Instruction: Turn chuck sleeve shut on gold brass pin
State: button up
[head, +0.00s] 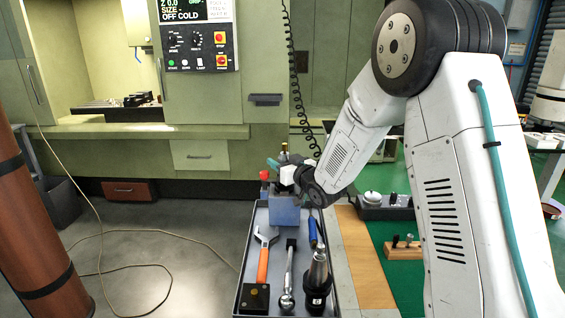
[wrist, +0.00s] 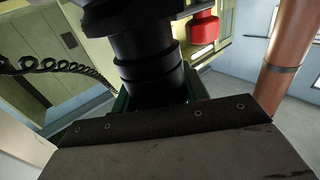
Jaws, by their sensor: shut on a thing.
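My gripper (head: 287,174) is at the far end of the tray, above a blue block (head: 285,212). It is shut on the black chuck sleeve, which is mostly hidden in the head view. In the wrist view a stepped black cylinder, which looks like the chuck sleeve (wrist: 147,72), stands close beyond a broad dark plate with rivets. A small gold tip, likely the brass pin (head: 284,147), shows just above my gripper in the head view. How the pin sits in the chuck is hidden.
The grey tray (head: 243,285) holds an orange-handled wrench (head: 262,262), a ratchet (head: 289,275) and a black tool holder (head: 318,285). A red part (head: 264,174) stands left of my gripper; a red part (wrist: 204,32) also shows in the wrist view. A brown column (head: 35,220) stands left.

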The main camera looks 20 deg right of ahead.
jog(key=shift+h, duration=0.3)
jog(key=m+h, duration=0.1)
jog(key=h, duration=0.1)
jog(key=m+h, duration=0.3)
jog(key=h, duration=0.1)
jog(key=shift+d+m+t+h, duration=0.25)
jog(key=shift+m+t+h, duration=0.05)
jog(key=shift+t, duration=0.1)
jog(key=shift+d+m+g+h, duration=0.2)
jog(key=shift+m+g+h, duration=0.25)
jog(key=shift+m+h, duration=0.85)
jog(key=shift+d+m+g+h, duration=0.2)
jog(key=shift+m+g+h, duration=0.45)
jog(key=shift+h, duration=1.15)
jog(key=shift+d+m, duration=0.1)
jog(key=shift+m, duration=0.15)
jog(key=o, duration=1)
jog(key=v, duration=0.8)
jog(key=shift+f, duration=0.15)
